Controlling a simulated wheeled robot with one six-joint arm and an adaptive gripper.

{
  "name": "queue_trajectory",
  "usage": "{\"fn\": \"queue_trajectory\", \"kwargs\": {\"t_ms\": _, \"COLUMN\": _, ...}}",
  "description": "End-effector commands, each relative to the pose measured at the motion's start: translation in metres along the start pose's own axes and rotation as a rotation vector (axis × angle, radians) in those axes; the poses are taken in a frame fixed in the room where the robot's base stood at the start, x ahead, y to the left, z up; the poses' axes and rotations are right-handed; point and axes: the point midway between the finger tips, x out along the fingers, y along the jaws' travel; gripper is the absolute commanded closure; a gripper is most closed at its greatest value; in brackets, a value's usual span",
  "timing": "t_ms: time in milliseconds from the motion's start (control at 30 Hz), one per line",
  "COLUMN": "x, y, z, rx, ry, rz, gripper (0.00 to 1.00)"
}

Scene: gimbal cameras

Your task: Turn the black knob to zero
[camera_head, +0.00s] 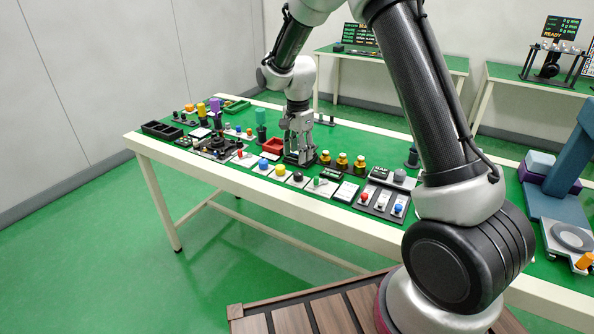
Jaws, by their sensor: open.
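A row of small white plates stands along the front edge of the green table (222,155). One plate carries a round black knob (297,176); its pointer and scale are too small to read. My gripper (299,157) points down over the table, behind the black knob in the picture. It looks empty, with its fingers apart. I cannot tell whether it touches the dark base beneath it.
A panel with red, white and blue knobs (382,202) is farther right. Black boxes (162,130) and upright cylinders crowd the left end.

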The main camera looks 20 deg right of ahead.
Motion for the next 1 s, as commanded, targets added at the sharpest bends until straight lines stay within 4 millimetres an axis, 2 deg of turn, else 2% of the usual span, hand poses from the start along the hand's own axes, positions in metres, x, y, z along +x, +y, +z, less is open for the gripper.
{"fn": "queue_trajectory", "kwargs": {"t_ms": 400, "x": 0.063, "y": 0.001, "z": 0.0, "rx": 0.003, "ry": -0.001, "rz": 0.004, "gripper": 0.49}}
{"fn": "queue_trajectory", "kwargs": {"t_ms": 567, "x": 0.074, "y": 0.001, "z": 0.0, "rx": 0.002, "ry": 0.0, "rz": 0.002, "gripper": 0.49}}
{"fn": "queue_trajectory", "kwargs": {"t_ms": 800, "x": 0.075, "y": 0.001, "z": 0.0, "rx": 0.002, "ry": 0.0, "rz": 0.002, "gripper": 0.49}}
{"fn": "queue_trajectory", "kwargs": {"t_ms": 833, "x": 0.075, "y": 0.001, "z": 0.0, "rx": 0.002, "ry": 0.0, "rz": 0.002, "gripper": 0.51}}
{"fn": "queue_trajectory", "kwargs": {"t_ms": 1000, "x": 0.075, "y": 0.001, "z": 0.0, "rx": 0.002, "ry": 0.0, "rz": 0.002, "gripper": 0.82}}
